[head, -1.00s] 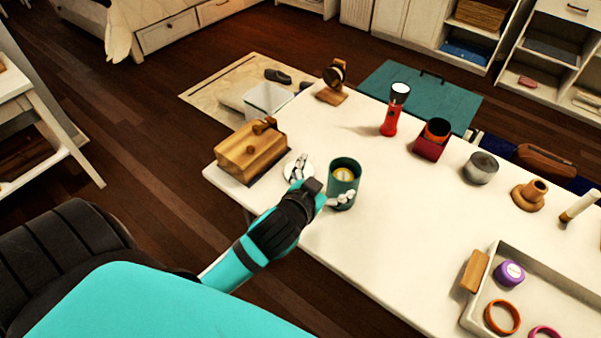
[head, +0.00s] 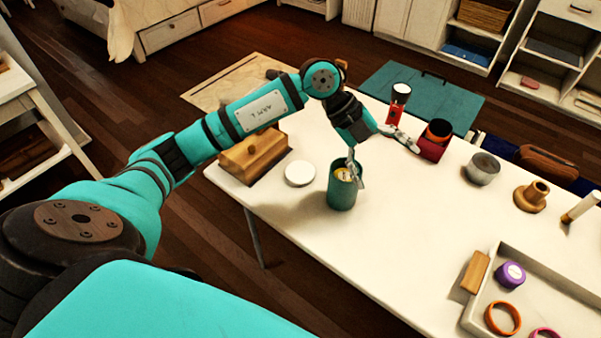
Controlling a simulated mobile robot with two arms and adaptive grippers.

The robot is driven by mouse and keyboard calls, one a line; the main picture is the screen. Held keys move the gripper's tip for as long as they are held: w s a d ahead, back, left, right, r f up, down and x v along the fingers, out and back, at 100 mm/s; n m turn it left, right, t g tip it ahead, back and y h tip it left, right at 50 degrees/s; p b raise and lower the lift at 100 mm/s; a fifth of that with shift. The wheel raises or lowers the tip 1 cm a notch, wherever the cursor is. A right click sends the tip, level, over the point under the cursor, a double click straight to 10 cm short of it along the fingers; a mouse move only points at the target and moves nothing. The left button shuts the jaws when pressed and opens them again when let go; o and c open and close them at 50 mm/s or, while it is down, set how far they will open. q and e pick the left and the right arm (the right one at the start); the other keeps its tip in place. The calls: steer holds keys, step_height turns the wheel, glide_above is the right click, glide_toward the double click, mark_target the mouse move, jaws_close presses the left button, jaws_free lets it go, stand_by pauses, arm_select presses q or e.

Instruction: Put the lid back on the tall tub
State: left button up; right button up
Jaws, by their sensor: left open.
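The tall tub is a dark green open cylinder (head: 341,196) standing upright near the table's front edge in the head view. Something pale yellow shows inside it. A white round disc, likely the lid (head: 300,173), lies flat on the table just left of the tub, apart from it. My left gripper (head: 387,164) is above and behind the tub with its fingers spread wide and nothing between them. One finger points down across the tub's opening; whether it touches the rim I cannot tell. The other points right toward the red holder. My right gripper is not in view.
A wooden box (head: 252,157) is left of the disc, partly behind my arm. A red flashlight (head: 396,106), a red holder (head: 432,147) with a dark cup and a grey tin (head: 481,169) stand to the right. A white tray (head: 560,283) is front right. The table's front middle is clear.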

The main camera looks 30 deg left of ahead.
arm_select(q)
steer(key=w+a+n+y, duration=0.2)
steer(key=a+y, duration=0.3)
steer(key=a, duration=0.6)
steer(key=r+n+g+y, duration=0.1)
steer(key=r+n+y, duration=0.1)
steer(key=n+y, duration=0.15)
glide_above(302, 171)
steer(key=shift+f+m, duration=0.15)
steer(key=shift+m, duration=0.1)
steer(key=shift+f, duration=0.15)
step_height(302, 171, down, 12)
steer(key=shift+p, duration=0.55)
